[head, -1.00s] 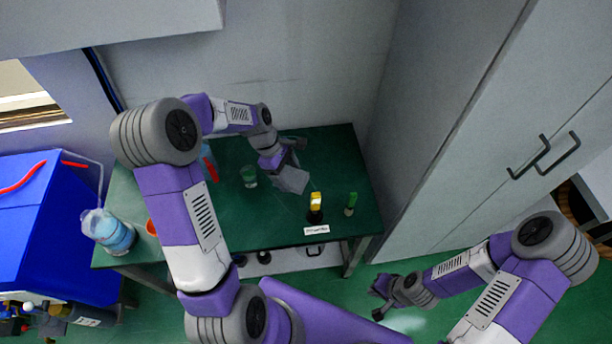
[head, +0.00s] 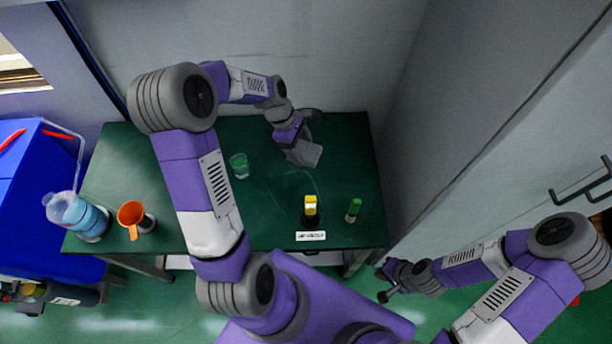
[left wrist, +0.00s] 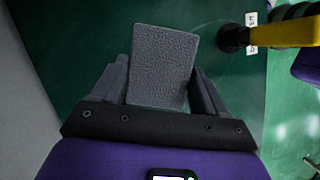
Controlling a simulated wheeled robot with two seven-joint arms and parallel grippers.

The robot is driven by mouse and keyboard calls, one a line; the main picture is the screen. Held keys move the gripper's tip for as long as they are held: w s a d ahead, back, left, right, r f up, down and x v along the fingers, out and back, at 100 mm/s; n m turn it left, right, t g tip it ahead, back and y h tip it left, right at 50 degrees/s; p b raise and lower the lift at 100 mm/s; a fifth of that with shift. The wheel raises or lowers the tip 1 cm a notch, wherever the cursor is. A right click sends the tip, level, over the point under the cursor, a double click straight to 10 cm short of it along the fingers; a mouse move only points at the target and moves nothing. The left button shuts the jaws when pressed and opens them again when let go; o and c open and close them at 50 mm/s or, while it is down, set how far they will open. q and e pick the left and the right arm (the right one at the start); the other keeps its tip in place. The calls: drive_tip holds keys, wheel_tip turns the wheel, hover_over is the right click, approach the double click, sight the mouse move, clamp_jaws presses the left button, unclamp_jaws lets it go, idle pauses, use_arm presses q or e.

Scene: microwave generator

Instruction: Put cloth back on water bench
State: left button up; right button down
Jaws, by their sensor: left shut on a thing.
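The cloth is a small grey rectangular pad (head: 305,153). It also shows in the left wrist view (left wrist: 162,60), between the two fingers. My left gripper (head: 296,146) is shut on it, above the back right part of the green water bench (head: 345,140). Whether the cloth touches the bench top, I cannot tell. My right gripper (head: 386,281) is empty, low beyond the bench's front right corner, with its fingers apart.
On the bench stand a clear cup (head: 239,165), a yellow-topped dark bottle (head: 310,209), a green-capped vial (head: 354,209), an orange funnel or cup (head: 132,215) and a blue wash bottle (head: 80,216). A white label (head: 311,236) lies at the front edge. A grey cabinet (head: 470,130) stands to the right.

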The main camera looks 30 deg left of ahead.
sight(306, 173)
use_arm(q)
drive_tip(key=shift+f, duration=0.45)
wheel_tip(306, 173, down, 10)
drive_tip(key=b, duration=0.3)
drive_tip(key=shift+r, duration=0.1)
drive_tip(key=o, duration=1)
